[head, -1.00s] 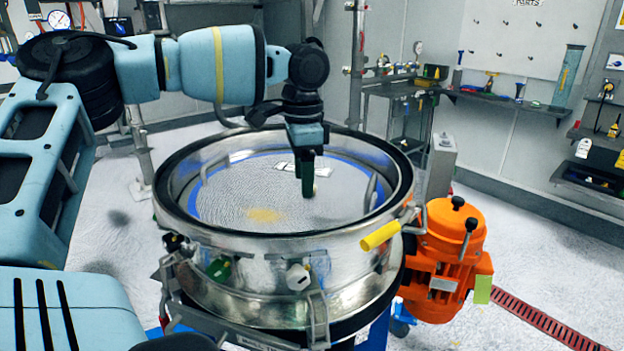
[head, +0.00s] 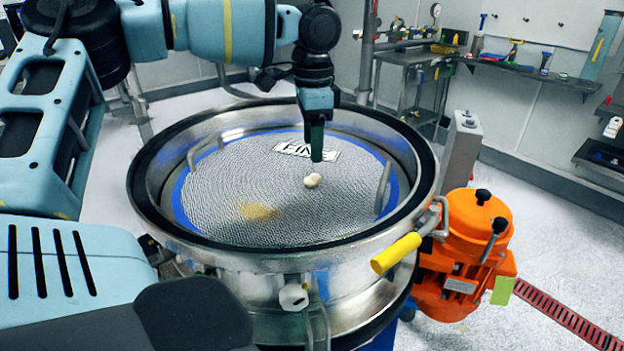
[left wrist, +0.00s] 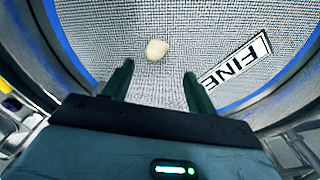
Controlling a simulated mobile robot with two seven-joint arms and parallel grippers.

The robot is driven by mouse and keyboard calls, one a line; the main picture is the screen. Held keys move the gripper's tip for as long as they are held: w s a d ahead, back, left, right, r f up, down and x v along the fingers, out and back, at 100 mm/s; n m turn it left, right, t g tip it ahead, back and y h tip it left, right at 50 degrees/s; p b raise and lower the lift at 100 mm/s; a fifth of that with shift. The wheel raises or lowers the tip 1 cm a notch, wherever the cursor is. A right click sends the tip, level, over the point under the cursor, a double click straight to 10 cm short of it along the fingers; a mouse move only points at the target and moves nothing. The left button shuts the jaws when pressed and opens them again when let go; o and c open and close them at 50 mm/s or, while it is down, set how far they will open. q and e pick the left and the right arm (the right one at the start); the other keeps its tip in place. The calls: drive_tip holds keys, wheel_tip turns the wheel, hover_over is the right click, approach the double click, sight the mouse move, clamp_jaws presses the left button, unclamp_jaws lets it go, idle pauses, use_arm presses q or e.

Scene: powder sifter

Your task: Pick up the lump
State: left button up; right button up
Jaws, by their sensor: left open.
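The lump (head: 312,180) is small, pale and cream-coloured. It lies on the grey mesh screen (head: 230,190) inside the round steel sifter (head: 270,262). In the left wrist view the lump (left wrist: 157,50) lies on the mesh beyond the fingertips, near the middle of the gap. My left gripper (head: 317,157) points down over the screen, just behind and above the lump in the head view. In the left wrist view its two dark green fingers (left wrist: 158,78) are apart with nothing between them. My right gripper is not in view.
A white "FINE" label (head: 307,150) lies on the mesh. The steel rim and inner handles surround the screen. A tan powder patch (head: 257,211) is on the mesh. A yellow-gripped handle (head: 396,253) and an orange motor (head: 465,250) are at the right.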

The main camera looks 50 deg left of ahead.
sight(312, 175)
use_arm(q)
wheel_tip(312, 175, down, 2)
drive_tip(key=shift+a, duration=0.1)
drive_tip(key=shift+s+d+f, duration=0.1)
drive_tip(key=shift+s+f, duration=0.05)
drive_tip(key=shift+f, duration=1.15)
drive_tip(key=shift+s+d+f, duration=0.1)
drive_tip(key=shift+f, duration=1.15)
drive_tip(key=c, duration=1)
drive_tip(key=shift+c, duration=0.3)
wheel_tip(312, 175, up, 10)
